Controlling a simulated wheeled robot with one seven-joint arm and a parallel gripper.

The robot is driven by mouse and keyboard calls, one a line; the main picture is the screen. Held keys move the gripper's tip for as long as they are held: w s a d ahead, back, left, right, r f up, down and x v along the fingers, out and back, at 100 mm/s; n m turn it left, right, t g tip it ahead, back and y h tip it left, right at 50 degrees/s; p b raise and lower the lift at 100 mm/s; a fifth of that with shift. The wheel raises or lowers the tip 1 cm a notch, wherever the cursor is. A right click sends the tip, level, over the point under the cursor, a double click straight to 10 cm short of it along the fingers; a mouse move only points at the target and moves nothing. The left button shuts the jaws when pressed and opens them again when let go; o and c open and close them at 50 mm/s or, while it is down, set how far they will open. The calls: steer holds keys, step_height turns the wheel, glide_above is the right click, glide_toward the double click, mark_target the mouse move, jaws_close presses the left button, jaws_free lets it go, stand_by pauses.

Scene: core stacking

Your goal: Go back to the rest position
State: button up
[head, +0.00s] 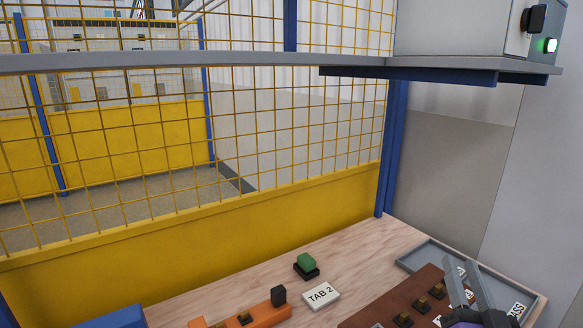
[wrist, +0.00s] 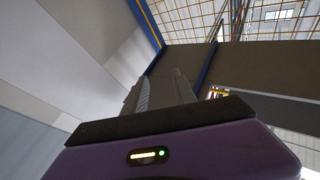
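My gripper (head: 461,272) is at the lower right of the head view, over the right end of the wooden workbench (head: 365,240). Its two grey fingers stand apart with nothing seen between them. In the wrist view the fingers show beyond the purple wrist body, pointing up toward the wall and mesh. A brown rack (head: 385,313) with several small brass-coloured pieces lies beside and partly behind my gripper. A grey tray (head: 420,252) with white labels lies behind it, partly hidden by the fingers.
A green block on a black base (head: 306,265) stands mid-bench, with a "TAB 2" card (head: 320,296) beside it. An orange fixture (head: 262,315) and blue bin (head: 120,318) are at the front left. A grey shelf (head: 200,60) spans above; yellow mesh fencing (head: 280,130) stands behind.

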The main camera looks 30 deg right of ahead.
steer(key=s+a+f+n+y, duration=0.3)
steer(key=s+a+f+y, duration=0.15)
steer(key=a, duration=0.55)
steer(key=s+a+f+n+y, duration=0.3)
steer(key=s+a+f, duration=0.15)
steer(key=a, duration=0.45)
steer(key=s+a+f+n+g+y, duration=0.2)
steer(key=s+a+f+n+y, duration=0.2)
steer(key=s+a+f, duration=0.3)
steer(key=s+a+y, duration=0.1)
steer(key=s+a, duration=0.1)
steer(key=s, duration=0.3)
steer(key=shift+a+g+y, duration=0.35)
steer(key=shift+a+g, duration=0.05)
